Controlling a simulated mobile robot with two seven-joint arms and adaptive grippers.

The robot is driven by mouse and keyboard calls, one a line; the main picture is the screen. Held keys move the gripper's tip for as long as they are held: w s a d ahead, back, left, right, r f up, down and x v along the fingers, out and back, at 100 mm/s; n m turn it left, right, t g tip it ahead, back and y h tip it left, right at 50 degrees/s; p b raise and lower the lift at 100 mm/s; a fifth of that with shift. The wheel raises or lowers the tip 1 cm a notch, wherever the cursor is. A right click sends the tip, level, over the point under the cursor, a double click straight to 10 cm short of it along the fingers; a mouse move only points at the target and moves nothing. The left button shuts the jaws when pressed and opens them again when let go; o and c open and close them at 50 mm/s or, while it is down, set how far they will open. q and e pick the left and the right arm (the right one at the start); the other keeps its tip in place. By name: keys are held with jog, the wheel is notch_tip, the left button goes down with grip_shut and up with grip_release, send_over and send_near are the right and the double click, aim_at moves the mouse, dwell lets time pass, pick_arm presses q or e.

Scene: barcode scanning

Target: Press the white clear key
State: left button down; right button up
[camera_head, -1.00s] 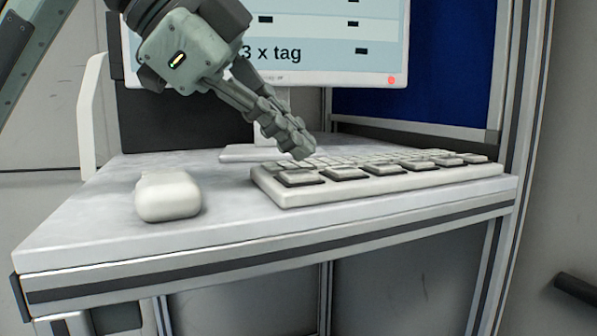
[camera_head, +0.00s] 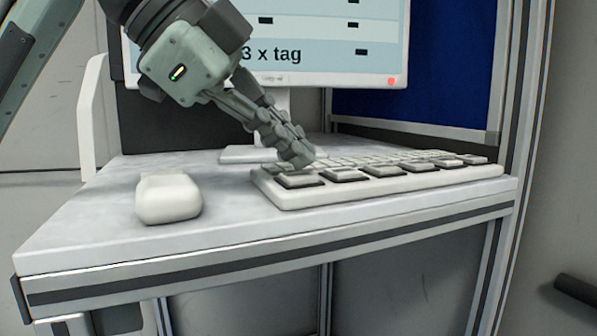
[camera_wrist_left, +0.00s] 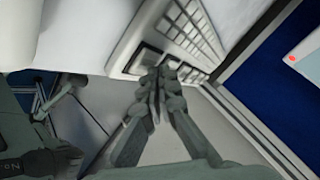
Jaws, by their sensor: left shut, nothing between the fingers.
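A white keyboard (camera_head: 400,182) lies on the desk, with several large grey-white keys along its front edge and small keys behind. It also shows in the left wrist view (camera_wrist_left: 125,52). No key labels can be read, so I cannot tell which key is the clear key. My left gripper (camera_head: 301,160) is shut and empty, pointing down and right. Its tips are at the keyboard's left end, just behind the leftmost large keys; I cannot tell whether they touch. In the left wrist view the closed fingertips (camera_wrist_left: 166,72) cover part of the key row. My right gripper is not clearly visible.
A white mouse (camera_head: 168,198) lies left of the keyboard on the pale desk (camera_head: 90,225). A monitor (camera_head: 330,50) showing "3 x tag" stands behind, with its base near my gripper. A metal frame post (camera_head: 520,110) bounds the right side.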

aim_at(292, 176)
pick_arm(q)
jog(key=shift+f, duration=0.55)
dwell(0.6)
jog(key=shift+r, duration=0.1)
jog(key=shift+r+p, duration=0.8)
jog(key=shift+p, duration=0.3)
notch_tip(292, 176, up, 3)
jog(key=p, duration=0.3)
jog(key=shift+r+p, duration=0.15)
jog(key=shift+p, duration=0.15)
jog(key=shift+r+p, duration=0.65)
jog(key=shift+r, duration=0.25)
